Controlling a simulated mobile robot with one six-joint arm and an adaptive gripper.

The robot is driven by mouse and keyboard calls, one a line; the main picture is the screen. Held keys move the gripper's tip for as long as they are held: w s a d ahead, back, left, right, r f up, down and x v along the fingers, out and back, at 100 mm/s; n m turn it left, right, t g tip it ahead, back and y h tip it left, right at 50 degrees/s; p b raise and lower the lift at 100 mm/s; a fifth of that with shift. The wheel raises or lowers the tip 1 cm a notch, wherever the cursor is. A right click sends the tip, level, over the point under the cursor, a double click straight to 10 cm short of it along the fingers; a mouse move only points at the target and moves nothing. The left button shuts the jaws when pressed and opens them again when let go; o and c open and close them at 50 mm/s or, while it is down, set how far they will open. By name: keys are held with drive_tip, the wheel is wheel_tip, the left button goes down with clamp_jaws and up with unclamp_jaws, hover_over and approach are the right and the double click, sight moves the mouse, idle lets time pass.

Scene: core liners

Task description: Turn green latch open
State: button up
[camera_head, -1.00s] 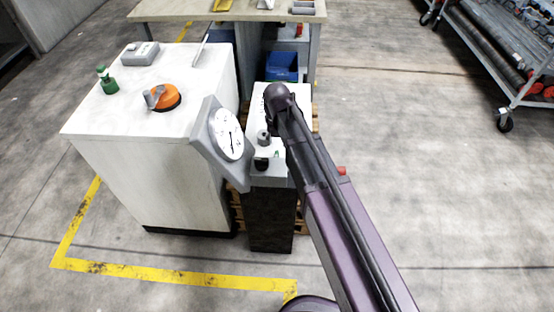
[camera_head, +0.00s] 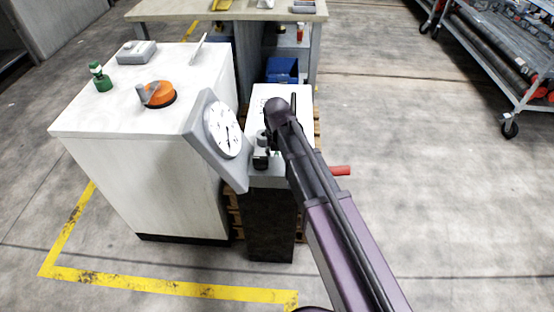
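A small green piece (camera_head: 101,78) with a knob-like top stands at the back left of the white cabinet top; I cannot tell if it is the green latch. A tiny green spot shows in the earlier view by the gauge, but now it is mostly hidden by my arm. My dark purple arm reaches up from the lower right over the narrow white-topped unit (camera_head: 258,97). My gripper (camera_head: 270,143) seems to be at the arm's far end, beside the dial gauge; its fingers are not clear. I see nothing held.
The white cabinet (camera_head: 150,190) carries an orange rotary handle (camera_head: 160,94) and a grey box (camera_head: 136,53). A white dial gauge (camera_head: 222,129) stands close left of my arm. A red handle (camera_head: 340,170) sticks out right. A blue bin (camera_head: 282,70) lies behind.

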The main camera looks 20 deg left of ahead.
drive_tip(key=shift+f, duration=0.2)
drive_tip(key=shift+c, duration=0.2)
clamp_jaws()
